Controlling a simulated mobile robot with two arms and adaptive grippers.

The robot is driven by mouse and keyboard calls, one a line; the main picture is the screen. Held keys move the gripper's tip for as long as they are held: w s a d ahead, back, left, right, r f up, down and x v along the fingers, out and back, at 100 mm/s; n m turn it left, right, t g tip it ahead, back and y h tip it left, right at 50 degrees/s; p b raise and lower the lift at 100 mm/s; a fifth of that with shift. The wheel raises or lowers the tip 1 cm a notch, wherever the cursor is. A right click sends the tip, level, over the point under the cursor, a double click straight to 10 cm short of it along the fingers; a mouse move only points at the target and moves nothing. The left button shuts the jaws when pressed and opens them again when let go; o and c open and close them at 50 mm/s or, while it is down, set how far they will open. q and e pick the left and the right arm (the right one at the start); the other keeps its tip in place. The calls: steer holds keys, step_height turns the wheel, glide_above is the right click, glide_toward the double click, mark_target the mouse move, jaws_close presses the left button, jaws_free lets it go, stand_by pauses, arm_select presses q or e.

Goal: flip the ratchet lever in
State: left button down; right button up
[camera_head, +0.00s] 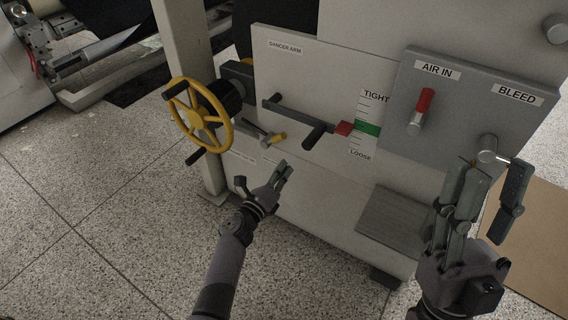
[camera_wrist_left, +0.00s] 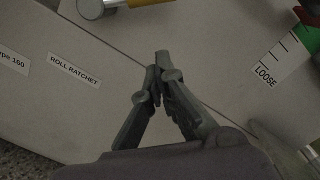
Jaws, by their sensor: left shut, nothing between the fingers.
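The ratchet lever (camera_head: 274,138), a small grey lever with a yellow grip, sticks out of the machine's front panel beside the yellow handwheel. In the left wrist view its yellow grip (camera_wrist_left: 148,2) shows cut off at the top edge, above the ROLL RATCHET label (camera_wrist_left: 75,70). My left gripper (camera_head: 283,165) is shut and empty, just below the lever in the head view and apart from it. Its closed fingertips (camera_wrist_left: 161,60) point at the panel in the left wrist view. My right gripper (camera_head: 488,175) is open at the far right, its fingers spread below the BLEED knob (camera_head: 487,150).
The yellow handwheel (camera_head: 200,115) stands left of the lever. A black-handled dancer arm (camera_head: 300,118) sticks out above and right. A red-tipped AIR IN lever (camera_head: 422,108) is on the grey box. A cardboard sheet (camera_head: 535,240) lies at the right. The floor at left is clear.

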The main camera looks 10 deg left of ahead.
arm_select(q)
steer(key=p+v, duration=0.1)
steer(key=v, duration=0.6)
steer(key=shift+s+p, duration=0.25)
steer(key=shift+p, duration=0.1)
arm_select(e)
steer(key=w+a+f+g+h, duration=0.1)
steer(key=w+f+g, duration=0.3)
steer(key=w, duration=0.4)
steer(key=shift+a+f+g+h, duration=0.2)
steer(key=shift+f+g+h, duration=0.1)
steer(key=shift+g+h, duration=0.3)
